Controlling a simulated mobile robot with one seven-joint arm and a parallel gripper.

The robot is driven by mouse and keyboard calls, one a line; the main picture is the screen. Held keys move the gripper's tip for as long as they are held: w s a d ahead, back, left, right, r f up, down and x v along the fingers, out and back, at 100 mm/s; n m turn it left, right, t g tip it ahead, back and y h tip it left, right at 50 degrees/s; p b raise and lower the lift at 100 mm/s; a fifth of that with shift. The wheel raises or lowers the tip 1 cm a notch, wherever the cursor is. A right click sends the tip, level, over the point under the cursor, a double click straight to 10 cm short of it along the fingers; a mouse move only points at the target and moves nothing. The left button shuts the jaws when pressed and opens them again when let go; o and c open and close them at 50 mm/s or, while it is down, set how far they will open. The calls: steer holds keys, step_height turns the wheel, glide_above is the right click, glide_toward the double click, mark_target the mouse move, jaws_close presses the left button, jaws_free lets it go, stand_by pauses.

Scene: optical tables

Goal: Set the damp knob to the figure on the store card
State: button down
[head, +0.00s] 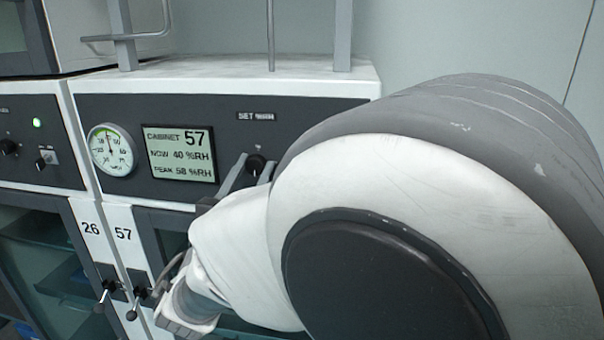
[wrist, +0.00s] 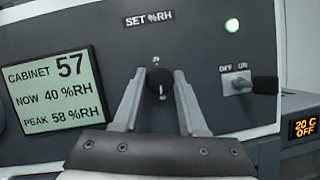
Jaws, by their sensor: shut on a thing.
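The damp knob (wrist: 159,83) is a black dial under the "SET %RH" label on the dark panel of cabinet 57. Its pale pointer mark faces down in the wrist view. My gripper (wrist: 158,92) has its two grey fingers on either side of the knob, shut on it. In the head view the knob (head: 256,163) shows above my gripper (head: 250,172), partly hidden by the arm. The figures around the dial are mostly hidden or too small to read. The display (wrist: 52,91) reads cabinet 57, now 40 %RH, peak 58 %RH. No store card is visible.
An orange "20 C OFF" readout (wrist: 305,127) is at the far right. A round gauge (head: 111,149) and cabinet 26's door (head: 88,226) lie left.

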steer(key=shift+a+r+m+g+h+b, duration=0.1)
steer(key=shift+m+g+h+b, duration=0.8)
steer(key=shift+m+b, duration=2.15)
steer(key=shift+m+g+h+b, duration=0.45)
steer(key=shift+m+g+b, duration=0.85)
steer(key=shift+m+b, duration=1.8)
steer(key=shift+a+r+m+g+h+b, duration=0.1)
steer(key=shift+m+g+h+b, duration=0.8)
steer(key=shift+m+b, duration=2.15)
steer(key=shift+m+g+y+p, duration=0.25)
steer(key=shift+m+g+p, duration=0.05)
steer(key=shift+m+p, duration=0.65)
steer(key=shift+c, duration=2.2)
jaws_free()
steer(key=p+v, duration=0.1)
steer(key=v, duration=1.6)
steer(key=shift+s, duration=0.25)
